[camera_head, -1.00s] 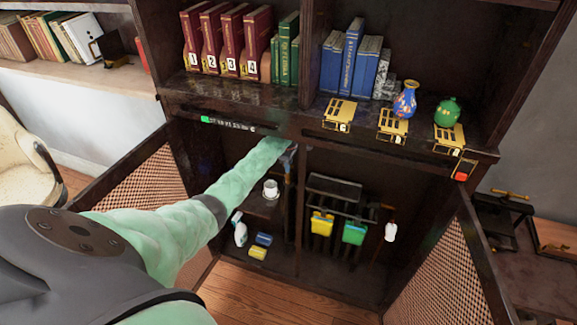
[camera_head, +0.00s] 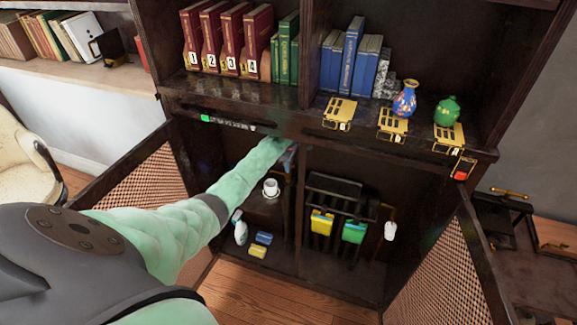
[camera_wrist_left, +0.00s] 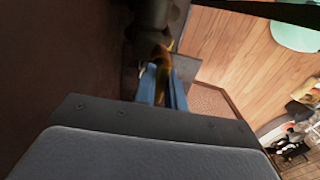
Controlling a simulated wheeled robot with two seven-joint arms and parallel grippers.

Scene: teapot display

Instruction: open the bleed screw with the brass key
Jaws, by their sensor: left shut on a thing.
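My left arm reaches into the open lower left compartment of the dark cabinet. My left gripper (camera_head: 289,157) is at the upper inner side there, mostly hidden behind my arm. In the left wrist view its blue fingers (camera_wrist_left: 163,82) are shut on a small brass piece, which looks like the brass key (camera_wrist_left: 162,57). The key's far end meets or lies very near a dark rounded fitting (camera_wrist_left: 152,14). I cannot make out the bleed screw itself; the spot is dark and partly covered by the key. My right gripper is not in view.
The cabinet doors (camera_head: 150,195) stand open on both sides. A white mug (camera_head: 270,188) is on the inner shelf, with a spray bottle (camera_head: 240,228) and sponges (camera_head: 262,238) below. A rack with yellow and green cloths (camera_head: 354,232) is to the right. Brass stands (camera_head: 340,110) line the ledge above.

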